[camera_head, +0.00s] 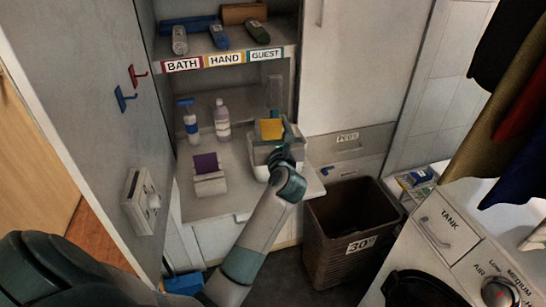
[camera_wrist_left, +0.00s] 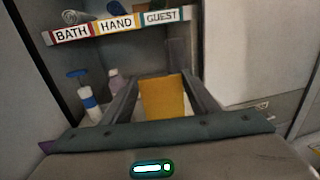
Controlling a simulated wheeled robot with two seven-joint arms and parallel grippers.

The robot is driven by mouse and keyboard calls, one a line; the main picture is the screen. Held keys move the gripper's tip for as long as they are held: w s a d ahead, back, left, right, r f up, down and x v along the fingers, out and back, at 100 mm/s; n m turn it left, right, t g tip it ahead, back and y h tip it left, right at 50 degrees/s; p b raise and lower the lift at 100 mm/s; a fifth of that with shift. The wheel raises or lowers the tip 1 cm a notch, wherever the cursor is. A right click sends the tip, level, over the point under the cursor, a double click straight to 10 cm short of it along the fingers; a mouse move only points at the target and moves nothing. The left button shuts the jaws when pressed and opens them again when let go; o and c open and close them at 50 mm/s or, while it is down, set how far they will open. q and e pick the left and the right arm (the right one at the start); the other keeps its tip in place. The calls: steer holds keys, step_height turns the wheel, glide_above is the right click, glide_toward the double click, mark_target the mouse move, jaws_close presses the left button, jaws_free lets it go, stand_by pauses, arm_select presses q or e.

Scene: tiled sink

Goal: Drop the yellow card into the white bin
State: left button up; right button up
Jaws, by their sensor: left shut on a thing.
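The yellow card (camera_head: 271,128) is upright between the fingers of my left gripper (camera_head: 276,129), which is shut on it. The card (camera_wrist_left: 163,98) also shows between the two grey fingers in the left wrist view. A whitish open box that looks like the white bin (camera_head: 259,158) stands on the cabinet's lower shelf in the head view. My gripper and the card overlap this box from above and in front. I cannot tell whether the card's lower edge is inside it. My right gripper is not in view.
A purple card (camera_head: 205,163) stands in a small white holder (camera_head: 210,184) to the left. Bottles (camera_head: 222,119) stand behind it. A labelled upper shelf (camera_head: 223,59) is above. A brown bin (camera_head: 347,232) stands on the floor at right; the cabinet door (camera_head: 95,100) is open at left.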

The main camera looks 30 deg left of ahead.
arm_select(q)
steer(key=o, duration=1.1)
steer(key=shift+s+d, duration=0.1)
steer(key=shift+s+d+f, duration=0.1)
steer(key=shift+s+d, duration=0.25)
steer(key=b+v, duration=0.4)
steer(key=v, duration=1.2)
steer(key=shift+b, duration=0.3)
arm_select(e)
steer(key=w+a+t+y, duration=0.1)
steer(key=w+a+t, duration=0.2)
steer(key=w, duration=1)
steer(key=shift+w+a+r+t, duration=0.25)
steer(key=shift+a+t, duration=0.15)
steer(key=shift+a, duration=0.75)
arm_select(q)
steer(key=shift+s, duration=0.1)
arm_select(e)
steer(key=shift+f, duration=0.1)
